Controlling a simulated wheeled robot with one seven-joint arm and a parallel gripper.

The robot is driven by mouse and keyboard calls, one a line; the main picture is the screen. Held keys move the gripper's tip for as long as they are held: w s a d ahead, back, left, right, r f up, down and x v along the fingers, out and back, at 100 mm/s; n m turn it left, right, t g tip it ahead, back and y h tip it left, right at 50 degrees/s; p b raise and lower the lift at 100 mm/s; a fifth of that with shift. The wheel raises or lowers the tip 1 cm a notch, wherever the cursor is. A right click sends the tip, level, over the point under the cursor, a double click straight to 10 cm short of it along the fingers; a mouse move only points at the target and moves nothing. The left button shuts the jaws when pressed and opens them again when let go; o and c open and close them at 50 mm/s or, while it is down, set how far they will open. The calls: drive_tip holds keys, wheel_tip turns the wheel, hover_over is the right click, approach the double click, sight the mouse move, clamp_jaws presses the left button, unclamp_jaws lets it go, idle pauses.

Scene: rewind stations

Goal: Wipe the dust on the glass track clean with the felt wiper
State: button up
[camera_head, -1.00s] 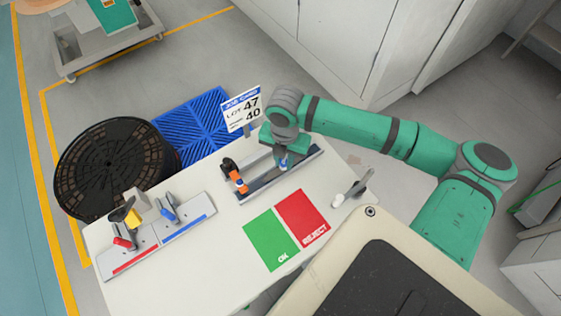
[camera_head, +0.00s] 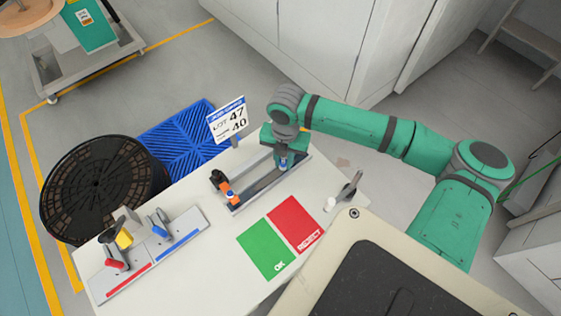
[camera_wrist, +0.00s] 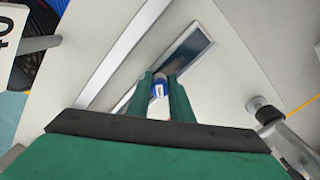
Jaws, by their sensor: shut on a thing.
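The glass track (camera_head: 262,188) is a long, dark, framed strip lying along the back of the white table. It also shows in the wrist view (camera_wrist: 191,52) as a dark bluish pane in a pale frame. My gripper (camera_head: 284,162) is over the right part of the track, pointing down. It is shut on the felt wiper (camera_wrist: 159,89), of which a blue body with a white label shows between the fingers. The wiper's felt underside is hidden, so I cannot tell if it touches the glass. Dust on the glass is too small to make out.
An orange and black clamp (camera_head: 224,188) sits at the track's left end. A sign (camera_head: 228,122) stands behind. Green (camera_head: 266,249) and red (camera_head: 296,223) mats lie in front. A fixture with red and blue handles (camera_head: 150,254) is at left, and a grey-handled tool (camera_head: 345,192) at right.

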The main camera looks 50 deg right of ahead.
sight(268, 180)
drive_tip(key=shift+s+d+f, duration=0.1)
drive_tip(key=shift+s+d, duration=0.15)
drive_tip(key=shift+d, duration=0.45)
drive_tip(key=shift+s+d+r, duration=0.1)
drive_tip(key=shift+s+d, duration=0.2)
drive_tip(key=shift+d, duration=0.45)
drive_tip(key=shift+s+d+f, duration=0.1)
drive_tip(key=shift+s+d, duration=0.15)
drive_tip(key=shift+d, duration=0.45)
drive_tip(key=shift+a, duration=0.1)
